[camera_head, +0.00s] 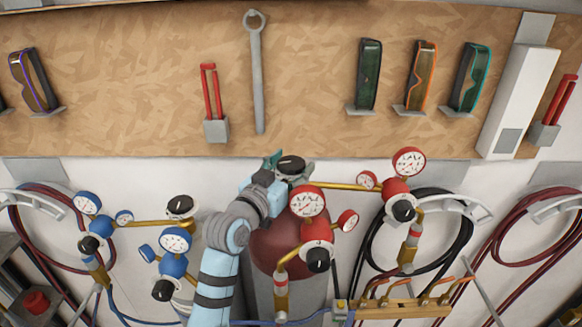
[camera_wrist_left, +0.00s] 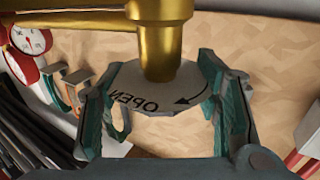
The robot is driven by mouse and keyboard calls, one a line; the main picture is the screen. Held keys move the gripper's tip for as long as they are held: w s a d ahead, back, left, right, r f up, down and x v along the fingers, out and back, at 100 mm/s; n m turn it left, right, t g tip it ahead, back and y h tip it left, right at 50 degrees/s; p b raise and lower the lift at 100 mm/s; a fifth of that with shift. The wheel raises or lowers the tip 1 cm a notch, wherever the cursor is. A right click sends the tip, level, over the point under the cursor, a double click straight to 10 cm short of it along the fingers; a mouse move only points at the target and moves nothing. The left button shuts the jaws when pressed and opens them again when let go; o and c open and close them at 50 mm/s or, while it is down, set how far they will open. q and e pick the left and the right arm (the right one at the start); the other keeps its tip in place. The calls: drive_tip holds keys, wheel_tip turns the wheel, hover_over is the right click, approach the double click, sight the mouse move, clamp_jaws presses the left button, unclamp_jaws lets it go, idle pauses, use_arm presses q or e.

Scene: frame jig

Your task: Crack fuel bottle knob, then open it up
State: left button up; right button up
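The fuel bottle (camera_head: 277,250) is dark red and stands upright in the middle of the head view, partly behind my left arm and a red regulator. Its knob (camera_head: 291,164) is round with a dark top. In the left wrist view the knob's pale face (camera_wrist_left: 185,90) shows the word OPEN and a curved arrow. My left gripper (camera_head: 284,166) reaches the knob from the left. In the left wrist view its two teal fingers (camera_wrist_left: 160,95) lie on opposite sides of the knob and appear to touch its rim. My right gripper is not in view.
Red gauges (camera_head: 307,202) and a brass pipe (camera_head: 340,186) sit close to the right of the knob. Another dark knob (camera_head: 181,206) and blue gauges (camera_head: 175,241) stand at left. Behind is a board (camera_head: 165,90) with a hanging wrench (camera_head: 257,80) and goggles (camera_head: 421,75).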

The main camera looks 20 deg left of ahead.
sight(291, 161)
use_arm(q)
drive_tip(key=shift+o, duration=0.6)
drive_tip(key=shift+w+f, duration=0.1)
wheel_tip(291, 161, up, 10)
drive_tip(key=shift+r, duration=0.1)
